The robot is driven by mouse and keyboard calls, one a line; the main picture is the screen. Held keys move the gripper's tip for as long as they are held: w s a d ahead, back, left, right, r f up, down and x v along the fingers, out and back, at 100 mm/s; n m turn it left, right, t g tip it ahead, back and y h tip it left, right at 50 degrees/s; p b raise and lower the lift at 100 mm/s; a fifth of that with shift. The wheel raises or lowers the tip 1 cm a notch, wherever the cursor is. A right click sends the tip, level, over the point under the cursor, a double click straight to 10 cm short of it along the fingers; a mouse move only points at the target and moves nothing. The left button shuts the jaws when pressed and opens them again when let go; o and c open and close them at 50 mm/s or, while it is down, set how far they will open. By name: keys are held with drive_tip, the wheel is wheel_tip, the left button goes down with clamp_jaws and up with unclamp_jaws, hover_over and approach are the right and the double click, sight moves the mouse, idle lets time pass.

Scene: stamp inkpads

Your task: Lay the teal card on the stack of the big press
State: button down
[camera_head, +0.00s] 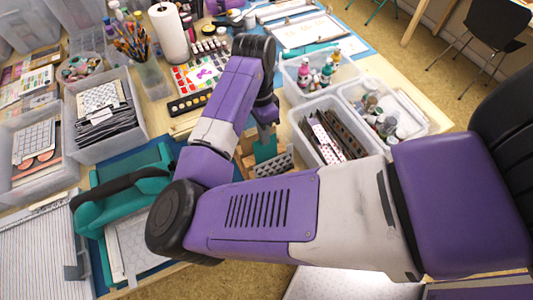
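The big press (92,218) is teal with a black handle and stands at the lower left. Pale sheets, its stack (135,248), lie flat on its bed, partly hidden by my arm's elbow. A teal card (264,148) shows upright near the middle, just below my gripper (266,127). Its lower part is hidden by a grey perforated holder or block. My gripper points down, and its fingertips are small and partly hidden by my wrist. I cannot tell whether the fingers are open or shut on the card.
Clear bins with bottles (318,82), dark strips (338,138) and jars stand to the right. A bin of cards (104,112) stands behind the press. A paint set (205,72), a paper roll (170,35) and a brush cup are farther back.

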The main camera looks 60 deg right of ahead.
drive_tip(key=shift+w+d+r+p, duration=0.1)
drive_tip(key=shift+r+p, duration=0.6)
drive_tip(key=shift+r, duration=0.25)
drive_tip(key=shift+w+d+r+p, duration=0.1)
drive_tip(key=shift+w+r+p, duration=0.05)
drive_tip(key=shift+r+p, duration=0.7)
drive_tip(key=shift+w+d+r+p, duration=0.1)
drive_tip(key=shift+r+p, duration=0.5)
drive_tip(key=shift+r, duration=0.45)
